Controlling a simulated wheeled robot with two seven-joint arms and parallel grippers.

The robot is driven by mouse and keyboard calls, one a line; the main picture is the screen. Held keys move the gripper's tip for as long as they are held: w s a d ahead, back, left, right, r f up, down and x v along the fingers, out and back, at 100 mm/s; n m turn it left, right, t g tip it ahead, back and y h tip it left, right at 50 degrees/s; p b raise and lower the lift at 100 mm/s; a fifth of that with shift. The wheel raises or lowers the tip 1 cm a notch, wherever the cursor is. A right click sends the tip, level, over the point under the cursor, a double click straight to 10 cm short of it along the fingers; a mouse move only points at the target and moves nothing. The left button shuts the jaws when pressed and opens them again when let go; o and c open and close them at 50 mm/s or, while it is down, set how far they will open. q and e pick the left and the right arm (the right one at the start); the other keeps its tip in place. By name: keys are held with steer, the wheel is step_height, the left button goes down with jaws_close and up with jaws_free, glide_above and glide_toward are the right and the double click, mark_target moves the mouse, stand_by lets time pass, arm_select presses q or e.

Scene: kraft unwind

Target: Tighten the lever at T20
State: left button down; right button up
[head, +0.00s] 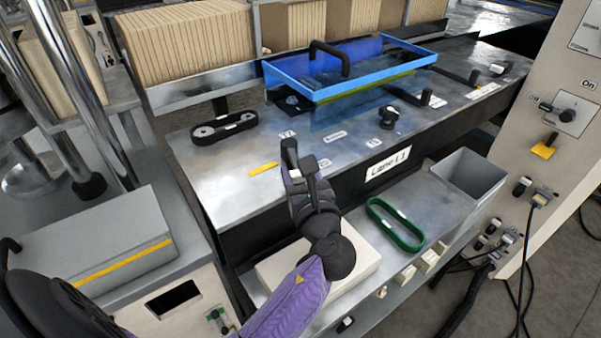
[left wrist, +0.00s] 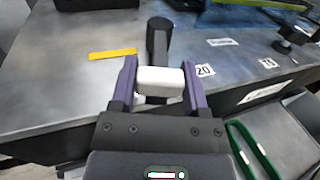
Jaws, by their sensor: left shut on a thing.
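The lever at T20 shows in the left wrist view as a black upright arm (left wrist: 159,42) with a pale block below it, beside a white label reading 20 (left wrist: 205,70). My left gripper (left wrist: 158,81) is shut on the pale block, with one purple finger on each side. The block appears to be part of the lever, though its joint with the black arm is hard to see. In the head view my left gripper (head: 301,170) is over the front of the metal table (head: 225,165) and hides most of the lever. My right gripper is not in view.
A blue tray (head: 300,92) stands at the back of the table. A black oblong loop (head: 224,127), a yellow strip (head: 263,169) and other black levers (head: 389,117) are around. A green loop (head: 395,223) and a grey bin (head: 470,172) are on the lower shelf.

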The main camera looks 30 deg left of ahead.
arm_select(q)
steer(key=m+t+h+p, duration=0.1)
steer(key=s+a+h+p, duration=0.1)
steer(key=p, duration=0.1)
steer(key=m+t+p, duration=0.1)
steer(key=shift+s+a+r+m+t+h+p, duration=0.2)
steer(key=shift+a+r+m+t+h+p, duration=0.1)
steer(key=shift+r+h, duration=0.1)
steer(key=shift+s+a+f+h, duration=0.1)
steer(key=shift+a+f+h, duration=0.1)
steer(key=shift+h, duration=0.2)
steer(key=shift+f+m+t, duration=0.2)
steer(key=shift+m+t, duration=0.1)
steer(key=shift+c, duration=0.4)
jaws_free()
steer(key=shift+d, duration=0.1)
steer(key=v, duration=1)
